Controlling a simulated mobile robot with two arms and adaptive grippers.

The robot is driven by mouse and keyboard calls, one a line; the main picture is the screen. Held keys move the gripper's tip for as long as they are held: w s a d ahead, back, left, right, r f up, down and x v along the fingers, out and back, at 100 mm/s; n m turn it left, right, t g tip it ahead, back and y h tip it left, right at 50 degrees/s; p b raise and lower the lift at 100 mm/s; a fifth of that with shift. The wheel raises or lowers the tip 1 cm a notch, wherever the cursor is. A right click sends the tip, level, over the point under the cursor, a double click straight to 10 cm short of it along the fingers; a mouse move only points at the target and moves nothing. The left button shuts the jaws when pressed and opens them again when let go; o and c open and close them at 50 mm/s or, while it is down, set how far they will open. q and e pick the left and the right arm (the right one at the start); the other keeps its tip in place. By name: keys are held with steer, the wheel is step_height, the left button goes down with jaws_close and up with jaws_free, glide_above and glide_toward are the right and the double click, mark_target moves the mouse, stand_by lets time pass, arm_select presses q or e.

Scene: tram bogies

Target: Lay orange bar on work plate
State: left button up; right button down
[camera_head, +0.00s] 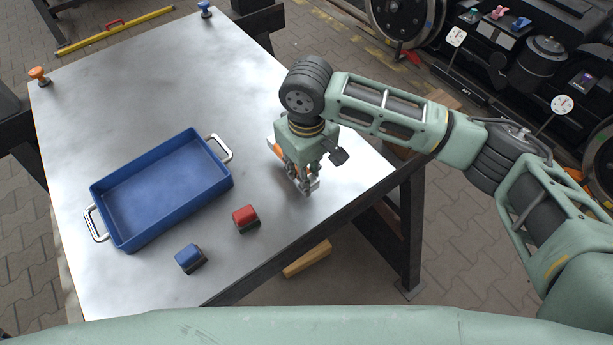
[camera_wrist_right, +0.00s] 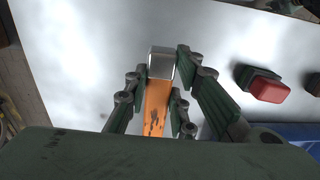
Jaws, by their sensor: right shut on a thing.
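The orange bar (camera_wrist_right: 156,108), worn and with a bare metal end, sits between the fingers of my right gripper (camera_wrist_right: 162,68) in the right wrist view. In the head view my right gripper (camera_head: 305,187) points down low over the right part of the bright metal work plate (camera_head: 130,85). It is shut on the bar, and a bit of orange (camera_head: 275,149) shows beside the fingers. Most of the bar is hidden there by the gripper. I cannot tell whether the bar touches the plate. My left gripper is not in view.
A blue tray (camera_head: 120,237) with metal handles stands on the plate, left of the gripper. Orange (camera_head: 39,74) and blue (camera_head: 206,7) knobs stand at the far corners. The plate's back is clear.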

step_height(320, 180, down, 2)
steer(key=shift+f, duration=0.25)
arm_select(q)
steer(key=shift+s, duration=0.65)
arm_select(e)
steer(key=shift+f, duration=0.25)
steer(key=c, duration=1.5)
jaws_free()
steer(key=shift+f, duration=0.1)
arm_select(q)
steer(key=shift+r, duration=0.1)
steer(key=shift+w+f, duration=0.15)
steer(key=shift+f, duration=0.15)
arm_select(e)
step_height(320, 180, up, 12)
steer(key=shift+r, duration=0.15)
